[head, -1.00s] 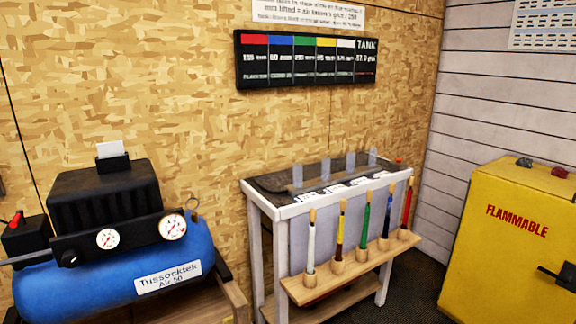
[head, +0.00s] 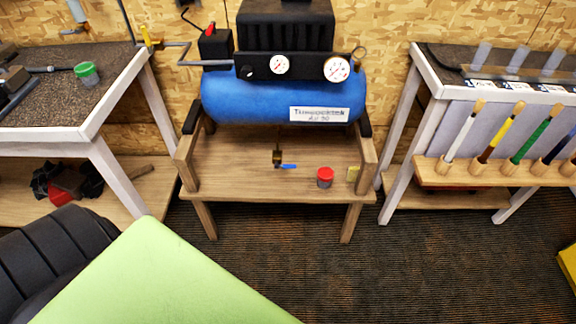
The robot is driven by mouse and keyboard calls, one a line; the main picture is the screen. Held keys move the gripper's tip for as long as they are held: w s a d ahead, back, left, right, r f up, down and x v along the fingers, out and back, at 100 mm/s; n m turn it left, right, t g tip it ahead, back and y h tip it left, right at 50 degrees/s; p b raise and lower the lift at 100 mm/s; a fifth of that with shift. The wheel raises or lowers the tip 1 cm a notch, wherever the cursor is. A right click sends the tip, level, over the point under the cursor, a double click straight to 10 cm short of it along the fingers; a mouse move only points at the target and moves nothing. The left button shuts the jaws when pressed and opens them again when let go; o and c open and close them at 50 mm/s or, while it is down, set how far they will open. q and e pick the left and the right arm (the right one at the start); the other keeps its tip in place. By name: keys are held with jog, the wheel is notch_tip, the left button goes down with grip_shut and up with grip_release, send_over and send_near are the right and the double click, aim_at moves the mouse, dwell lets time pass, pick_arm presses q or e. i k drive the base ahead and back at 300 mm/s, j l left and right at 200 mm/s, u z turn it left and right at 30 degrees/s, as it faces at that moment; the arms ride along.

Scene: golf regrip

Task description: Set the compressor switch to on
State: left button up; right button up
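The compressor has a blue tank (head: 250,103) with a black ribbed motor cover (head: 285,25) and stands on a wooden stand (head: 230,165) against the wall. A black box with a red switch lever (head: 211,30) sits at its upper left; the lever leans up and to the right, and its on or off position cannot be read. A black panel carries a knob (head: 247,72) and two dial gauges, one in the middle (head: 279,65) and one at the right (head: 337,69). Neither of my grippers is in view.
A workbench (head: 95,128) stands at the left, a rack table with colored brushes (head: 520,133) at the right. A red tin (head: 325,177) and a blue-handled valve (head: 288,166) are on the stand's shelf. A green panel (head: 160,275) fills the lower left foreground. Carpet in front is clear.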

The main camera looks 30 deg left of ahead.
aim_at(211, 28)
jog(key=u, duration=1.5)
